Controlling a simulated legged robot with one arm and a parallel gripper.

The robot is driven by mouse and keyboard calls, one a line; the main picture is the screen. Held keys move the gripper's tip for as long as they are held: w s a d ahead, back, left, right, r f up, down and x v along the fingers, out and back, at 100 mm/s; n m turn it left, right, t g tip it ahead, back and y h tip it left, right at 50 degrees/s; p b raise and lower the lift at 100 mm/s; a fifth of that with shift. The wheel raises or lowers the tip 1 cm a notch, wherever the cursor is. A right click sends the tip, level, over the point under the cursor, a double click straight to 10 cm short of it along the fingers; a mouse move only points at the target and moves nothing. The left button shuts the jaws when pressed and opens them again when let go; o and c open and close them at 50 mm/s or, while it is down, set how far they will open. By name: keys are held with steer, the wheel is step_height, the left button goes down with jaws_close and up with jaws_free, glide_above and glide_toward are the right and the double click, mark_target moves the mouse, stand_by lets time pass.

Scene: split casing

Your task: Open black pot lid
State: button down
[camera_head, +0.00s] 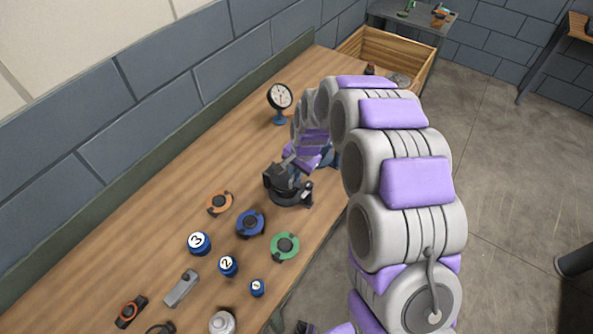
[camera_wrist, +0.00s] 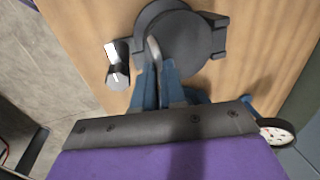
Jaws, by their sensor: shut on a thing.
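The black pot (camera_head: 290,193) sits on the wooden table, beside the table's right edge. In the wrist view its round dark body or lid (camera_wrist: 190,45) is seen close up, with a side lug at the right. My gripper (camera_wrist: 152,64) has its blue fingers close together on a light grey curved handle (camera_wrist: 153,46) at the lid's near-left side. In the head view my gripper (camera_head: 290,165) is over the pot and partly hidden by my arm. I cannot tell clearly whether the lid is raised.
A dial gauge (camera_head: 280,97) stands behind the pot; an open wooden crate (camera_head: 385,56) lies beyond. Orange (camera_head: 219,203), blue (camera_head: 250,223) and green (camera_head: 285,246) discs and numbered blue knobs (camera_head: 199,243) lie in front. A black-and-white cylinder (camera_wrist: 117,65) is left of the pot.

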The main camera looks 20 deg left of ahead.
mark_target(286, 177)
steer(key=shift+a+r, duration=0.1)
steer(key=shift+r, duration=0.05)
steer(key=shift+w+a+r+g+h+p, duration=0.3)
steer(key=shift+a+r+h+p, duration=0.35)
steer(key=shift+p, duration=0.55)
steer(key=shift+w+a+r+g+h+p, duration=0.2)
steer(key=shift+a+r+h+p, duration=0.3)
steer(key=shift+h, duration=0.2)
steer(key=shift+w+a+r+g+h+p, duration=0.1)
steer(key=shift+a+r+g+h+p, duration=0.1)
steer(key=shift+a+r+h+p, duration=0.3)
steer(key=shift+a+r, duration=0.1)
steer(key=shift+a, duration=0.1)
steer(key=a, duration=0.1)
steer(key=w+a+r, duration=0.1)
steer(key=a, duration=0.3)
steer(key=shift+w+a+r+p, duration=0.15)
steer(key=shift+w+r+p, duration=0.05)
steer(key=shift+w+p, duration=0.1)
